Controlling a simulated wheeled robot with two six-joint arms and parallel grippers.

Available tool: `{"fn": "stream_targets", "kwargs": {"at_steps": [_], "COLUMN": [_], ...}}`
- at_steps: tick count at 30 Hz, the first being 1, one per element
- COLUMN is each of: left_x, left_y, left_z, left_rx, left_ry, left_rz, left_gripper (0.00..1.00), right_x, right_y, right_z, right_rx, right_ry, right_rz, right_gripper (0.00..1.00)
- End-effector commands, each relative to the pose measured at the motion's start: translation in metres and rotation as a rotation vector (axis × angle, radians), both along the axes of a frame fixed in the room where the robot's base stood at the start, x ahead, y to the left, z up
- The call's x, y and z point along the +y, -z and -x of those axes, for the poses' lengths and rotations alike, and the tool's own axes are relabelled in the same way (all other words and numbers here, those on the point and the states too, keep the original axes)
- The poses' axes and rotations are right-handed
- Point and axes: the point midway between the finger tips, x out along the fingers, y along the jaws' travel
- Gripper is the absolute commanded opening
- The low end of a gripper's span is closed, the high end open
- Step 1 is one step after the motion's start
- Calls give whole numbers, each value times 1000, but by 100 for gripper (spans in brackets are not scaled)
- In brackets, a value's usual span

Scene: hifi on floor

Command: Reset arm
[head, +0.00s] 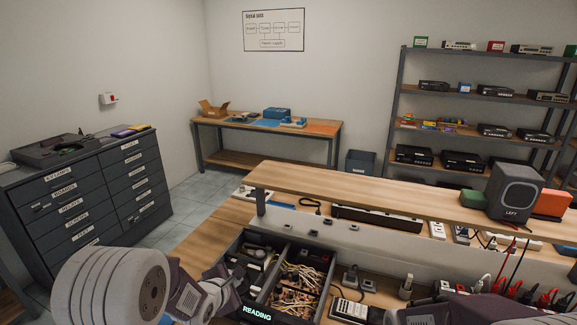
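My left arm comes in from the lower left, and its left gripper (238,281) is at the left edge of a dark divided tray (283,241) on the workbench. The fingers are small and dark against the tray, so I cannot tell whether they are open or touching it. My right arm shows only as a strip along the bottom edge at the right. Its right gripper (378,314) is mostly cut off or hidden, and its finger state is unclear.
The tray holds tangled wires (298,283) and carries a "READING" label. A raised wooden shelf (370,196) spans the bench, with a grey speaker (515,191) marked "LEFT" on it. Red and black plugs with leads (515,290) crowd the lower right. A drawer cabinet (75,195) stands left.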

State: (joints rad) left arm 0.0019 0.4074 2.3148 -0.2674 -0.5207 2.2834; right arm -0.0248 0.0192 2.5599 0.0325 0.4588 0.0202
Motion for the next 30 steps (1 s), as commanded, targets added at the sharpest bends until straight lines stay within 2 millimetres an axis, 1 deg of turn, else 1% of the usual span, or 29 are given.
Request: {"fn": "stream_targets", "kwargs": {"at_steps": [1,2,3,5,6,8,9,11,12,15,18,21,30], "left_x": [5,8,12,17,20,23,24,25,24,23,22,22,22], "left_y": [-13,-15,-14,-12,-8,-1,6,17,25,36,39,39,39], "left_z": [17,28,44,69,88,117,138,169,189,226,241,244,243], "left_rx": [16,41,78,138,184,257,304,368,402,433,407,379,370], "left_ry": [59,106,177,304,406,585,722,944,1094,1422,1635,1729,1745], "left_rz": [-121,-202,-309,-462,-559,-695,-773,-866,-909,-970,-1016,-1048,-1060], "left_gripper": [0,0,0,0,0,0,0,0,0,0,0,0,0], "right_x": [0,0,0,0,0,0,0,0,0,0,0,0,0], "right_y": [0,0,0,0,0,0,0,0,0,0,0,0,0], "right_z": [0,0,0,0,0,0,0,0,0,0,0,0,0], "right_rx": [0,0,0,0,0,0,0,0,0,0,0,0,0], "right_ry": [0,0,0,0,0,0,0,0,0,0,0,0,0], "right_rz": [0,0,0,0,0,0,0,0,0,0,0,0,0], "right_gripper": [36,36,36,36,36,36,36,36,36,36,36,36,36]}}
